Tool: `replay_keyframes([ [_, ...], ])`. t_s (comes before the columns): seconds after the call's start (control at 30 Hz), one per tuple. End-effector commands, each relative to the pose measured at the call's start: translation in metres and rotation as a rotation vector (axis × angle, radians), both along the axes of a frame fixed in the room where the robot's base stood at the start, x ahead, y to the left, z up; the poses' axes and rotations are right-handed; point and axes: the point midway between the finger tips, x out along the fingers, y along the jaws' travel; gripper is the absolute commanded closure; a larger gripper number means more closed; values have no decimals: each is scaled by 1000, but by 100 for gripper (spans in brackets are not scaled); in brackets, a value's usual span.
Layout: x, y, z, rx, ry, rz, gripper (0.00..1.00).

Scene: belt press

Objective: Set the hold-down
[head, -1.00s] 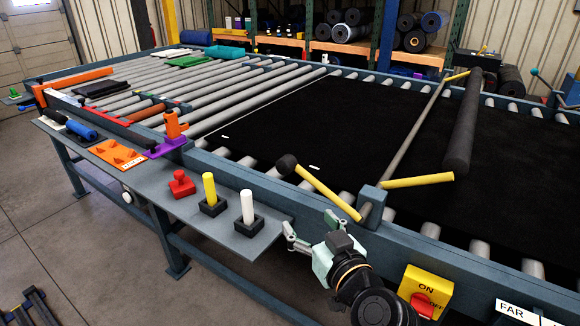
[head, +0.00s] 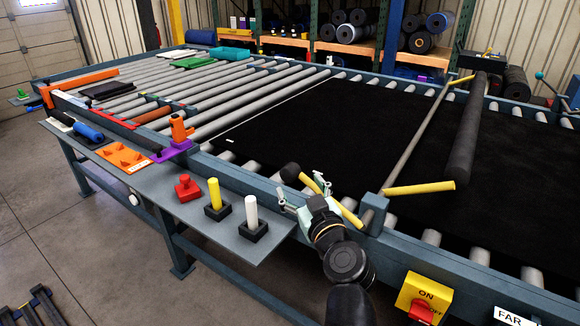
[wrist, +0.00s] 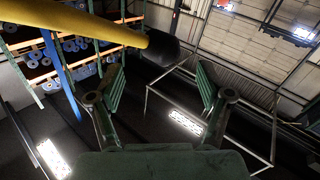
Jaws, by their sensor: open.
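The hold-down is a dark roller (head: 465,135) with yellow arms (head: 419,187) on a cross shaft (head: 418,134) above the black belt (head: 327,122). A yellow lever (head: 347,214) with a black knob (head: 290,172) slants up to the left from the shaft's near-side block. My gripper (head: 300,198) is open and empty, close beside the lever near the frame's front rail. In the wrist view the lever (wrist: 85,24) and its black knob (wrist: 162,48) cross the upper left, beyond the spread fingers (wrist: 162,88). I cannot tell whether a finger touches the lever.
A side shelf (head: 150,187) holds a red part (head: 187,188), a yellow peg (head: 214,193) and a white peg (head: 251,209) left of my gripper. A yellow ON/OFF switch box (head: 424,296) sits on the front rail to the right. Bare rollers lie at the far left.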

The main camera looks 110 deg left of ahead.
Motion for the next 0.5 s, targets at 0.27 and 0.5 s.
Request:
replay_keyframes([
  [0.27,-34,39,2,-2,0,2,22],
  [0.5,-46,53,0,-1,1,1,22],
])
